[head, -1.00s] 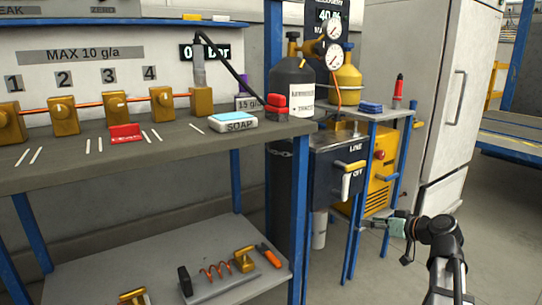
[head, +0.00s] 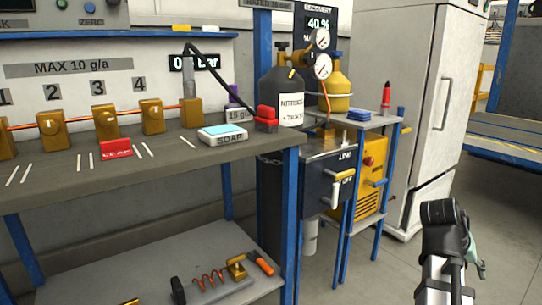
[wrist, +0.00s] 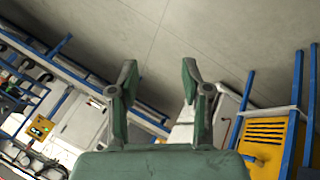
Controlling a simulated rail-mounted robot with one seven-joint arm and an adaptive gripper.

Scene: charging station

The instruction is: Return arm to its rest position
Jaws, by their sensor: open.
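My gripper (wrist: 158,85) shows in the wrist view with its two green fingers spread apart and nothing between them. Bare grey floor (wrist: 165,30) lies beyond the fingertips. In the head view my arm stands at the lower right, folded, and only a small greenish part of the gripper (head: 477,258) shows behind it. The fingertips are hidden or too small to tell there. The gripper is clear of the bench and the cabinet and touches nothing that I can see.
A dark cylinder (head: 290,95), a dark switch box (head: 328,180) and a yellow unit (head: 372,185) stand mid-picture. A white cabinet (head: 430,90) is behind. Floor at right is free.

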